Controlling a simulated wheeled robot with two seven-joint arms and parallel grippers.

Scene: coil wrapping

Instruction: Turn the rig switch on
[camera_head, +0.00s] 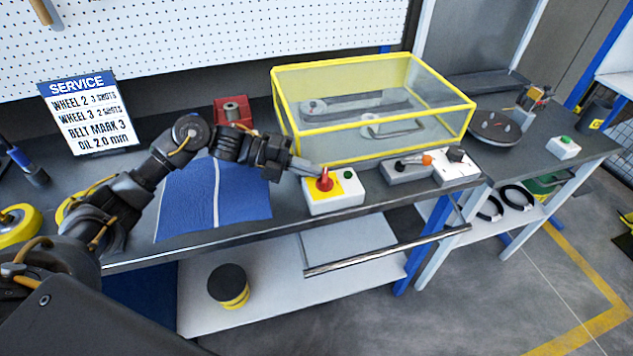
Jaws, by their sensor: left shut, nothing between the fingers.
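A white switch box (348,201) sits at the front edge of the bench, with a red knob (325,183) on a yellow plate and a green button (348,175) beside it. My left gripper (318,172) reaches in from the left, shut and empty, with its fingertips at the red knob. I cannot tell whether they touch it. Right of it, a grey box with an orange-tipped lever (408,172) stands beside a white box with a black rocker (456,166). No label shows which control is the rig switch. My right gripper is out of view.
A yellow-framed clear guard (372,100) stands behind the boxes. A blue mat (190,200) lies under my left arm, with a red block (231,110) behind it. A steel bar (385,250) runs along the front. A second bench (525,165) stands at right.

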